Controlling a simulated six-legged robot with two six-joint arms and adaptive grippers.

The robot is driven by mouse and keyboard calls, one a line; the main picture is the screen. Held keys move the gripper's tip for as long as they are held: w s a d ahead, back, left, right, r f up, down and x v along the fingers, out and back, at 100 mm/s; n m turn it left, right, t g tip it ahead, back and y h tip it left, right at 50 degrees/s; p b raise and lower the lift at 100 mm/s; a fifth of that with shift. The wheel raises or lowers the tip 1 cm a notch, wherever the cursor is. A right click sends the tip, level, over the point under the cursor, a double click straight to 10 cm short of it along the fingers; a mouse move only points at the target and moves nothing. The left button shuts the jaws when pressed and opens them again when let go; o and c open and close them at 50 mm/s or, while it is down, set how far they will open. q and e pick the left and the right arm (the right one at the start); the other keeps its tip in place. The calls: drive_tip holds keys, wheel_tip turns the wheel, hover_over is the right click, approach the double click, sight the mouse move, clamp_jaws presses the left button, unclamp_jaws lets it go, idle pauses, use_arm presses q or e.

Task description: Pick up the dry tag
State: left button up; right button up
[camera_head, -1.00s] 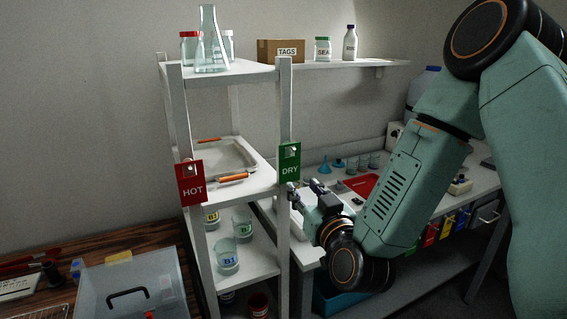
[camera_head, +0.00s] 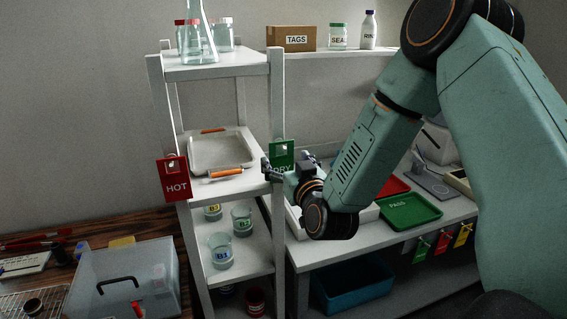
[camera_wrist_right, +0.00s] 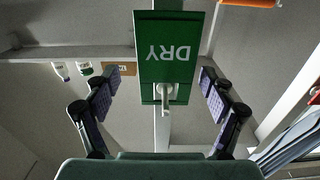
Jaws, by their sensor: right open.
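The green dry tag (camera_head: 281,153) hangs on the front right post of the white shelf rack in the head view; my right gripper covers its lower part. In the right wrist view the dry tag (camera_wrist_right: 170,50) appears upside down, hanging by its hole from a metal hook (camera_wrist_right: 166,98). My right gripper (camera_head: 268,170) is at the tag; in the right wrist view the right gripper (camera_wrist_right: 159,78) is open, one finger on each side of the tag, both apart from it. My left gripper is not in view.
A red hot tag (camera_head: 174,179) hangs on the front left post. A bench with a green pads tray (camera_head: 410,211) stands to the right. A clear box (camera_head: 125,285) sits lower left.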

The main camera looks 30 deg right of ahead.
drive_tip(key=shift+w, duration=0.15)
drive_tip(key=shift+a, duration=0.3)
drive_tip(key=shift+a+r, duration=0.2)
drive_tip(key=shift+a, duration=0.15)
drive_tip(key=c, duration=0.3)
drive_tip(key=shift+d+f, duration=0.25)
drive_tip(key=shift+d, duration=0.2)
drive_tip(key=c, duration=0.5)
drive_tip(key=shift+a+r, duration=0.25)
drive_tip(key=shift+a, duration=0.1)
drive_tip(key=shift+c, duration=0.2)
